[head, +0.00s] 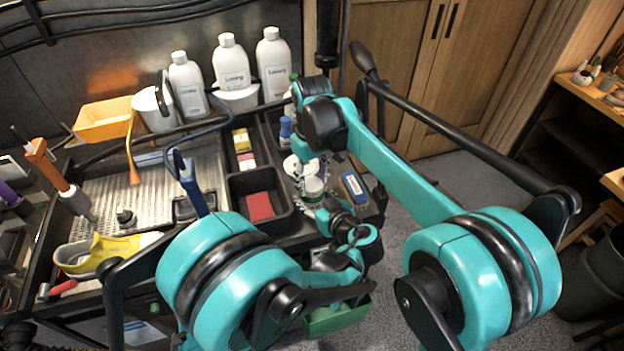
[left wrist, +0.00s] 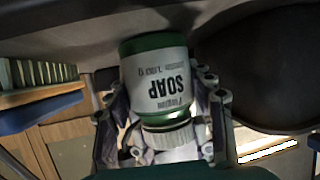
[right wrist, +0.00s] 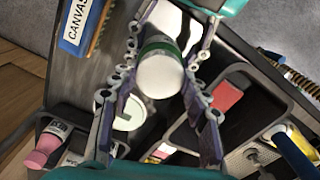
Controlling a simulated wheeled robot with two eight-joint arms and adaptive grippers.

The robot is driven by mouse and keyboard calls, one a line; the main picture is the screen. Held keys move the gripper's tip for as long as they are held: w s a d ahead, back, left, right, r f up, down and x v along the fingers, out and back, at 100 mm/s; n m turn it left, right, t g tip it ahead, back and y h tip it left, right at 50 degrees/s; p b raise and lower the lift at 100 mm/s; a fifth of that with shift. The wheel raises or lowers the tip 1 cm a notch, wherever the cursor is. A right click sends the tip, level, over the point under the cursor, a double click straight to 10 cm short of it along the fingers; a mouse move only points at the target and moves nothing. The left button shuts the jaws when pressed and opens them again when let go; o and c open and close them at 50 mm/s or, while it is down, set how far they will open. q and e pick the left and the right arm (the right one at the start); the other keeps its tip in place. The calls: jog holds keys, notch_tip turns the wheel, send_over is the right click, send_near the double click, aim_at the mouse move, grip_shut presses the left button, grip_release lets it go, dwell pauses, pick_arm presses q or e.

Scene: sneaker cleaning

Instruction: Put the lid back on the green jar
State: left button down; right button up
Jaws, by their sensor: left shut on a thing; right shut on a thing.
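The green jar (left wrist: 158,72) has a white SOAP label and appears upside down in the left wrist view. My left gripper (left wrist: 160,105) is shut on it, one finger on each side. The white ribbed lid (left wrist: 168,138) is at the jar's mouth, in line with it. In the right wrist view the lid's round white top (right wrist: 160,76) faces the camera, with a green band just behind it. My right gripper (right wrist: 160,88) is shut around the lid. I cannot tell whether the lid is fully seated. In the head view my arms partly hide the jar.
A red sponge (head: 260,206) sits in a black compartment. A blue-backed brush (head: 352,187) lies at the tray's right edge. White bottles (head: 233,66) stand at the back. A yellow sneaker (head: 105,250) rests at the left. A pale round thing (right wrist: 130,115) is close beyond the lid.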

jog(key=m, duration=0.9)
jog(key=shift+m, duration=0.3)
jog(key=m, duration=0.4)
jog(key=shift+m, duration=0.4)
jog(key=m, duration=0.4)
jog(key=o, duration=1.3)
jog(key=shift+r, duration=2.25)
